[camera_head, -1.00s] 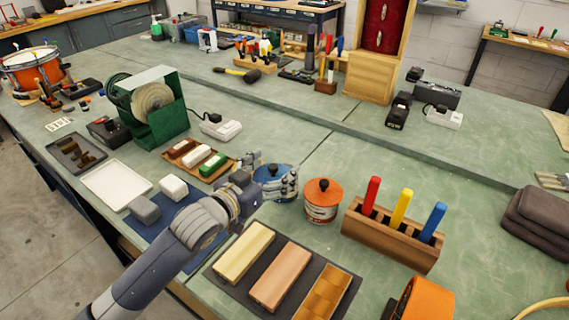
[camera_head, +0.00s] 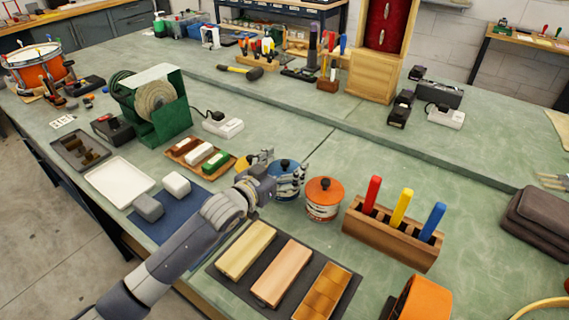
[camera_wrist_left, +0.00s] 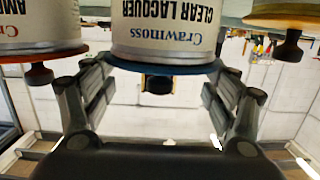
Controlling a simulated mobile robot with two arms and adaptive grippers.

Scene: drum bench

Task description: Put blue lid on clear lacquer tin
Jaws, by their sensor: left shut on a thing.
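The blue lid (camera_head: 281,172) with its dark knob is level on top of the clear lacquer tin (camera_wrist_left: 165,25). The wrist view shows them upside down, with the blue lid (camera_wrist_left: 168,68) against the tin's rim and no clear gap between them. My left gripper (camera_head: 284,168) has its fingers on opposite sides of the lid and is shut on it. In the head view, the gripper hides part of the tin and lid. My right gripper is not in view.
An orange-lidded tin (camera_head: 323,198) stands close on the right. A yellow-lidded tin (camera_head: 243,163) is partly hidden behind my gripper. A wooden rack (camera_head: 390,237) with coloured handles stands farther right. Wooden blocks (camera_head: 282,272) lie on a dark mat in front.

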